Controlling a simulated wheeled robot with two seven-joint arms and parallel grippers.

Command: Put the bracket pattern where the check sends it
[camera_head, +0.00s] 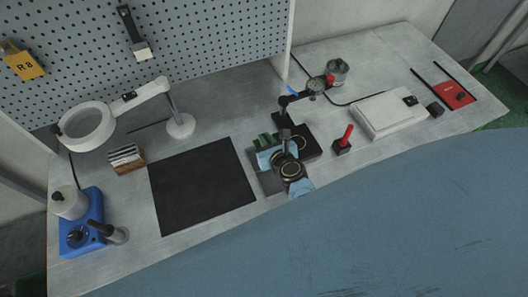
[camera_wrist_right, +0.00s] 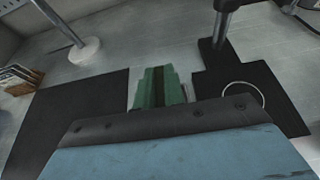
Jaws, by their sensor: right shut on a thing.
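The green bracket pattern (camera_head: 265,140) shows at the far side of my right gripper (camera_head: 276,150), above the bench between the black mat and the gauge stand. In the right wrist view the green pattern (camera_wrist_right: 160,88) sticks out past the dark front edge of the gripper, which is shut on it. The gripper hides its near part. A dial gauge (camera_head: 316,86) is on a stand whose black base (camera_head: 310,153) lies just right of the gripper. In the wrist view the base (camera_wrist_right: 285,115) carries a pale ring. My left gripper is not in view.
A black mat (camera_head: 200,185) lies bare to the left. Around it stand a magnifier lamp (camera_head: 88,125), a small rack (camera_head: 127,160) and a blue wax unit (camera_head: 80,235). To the right are a red-handled block (camera_head: 343,145), a white box (camera_head: 390,115) and a red pad (camera_head: 450,90).

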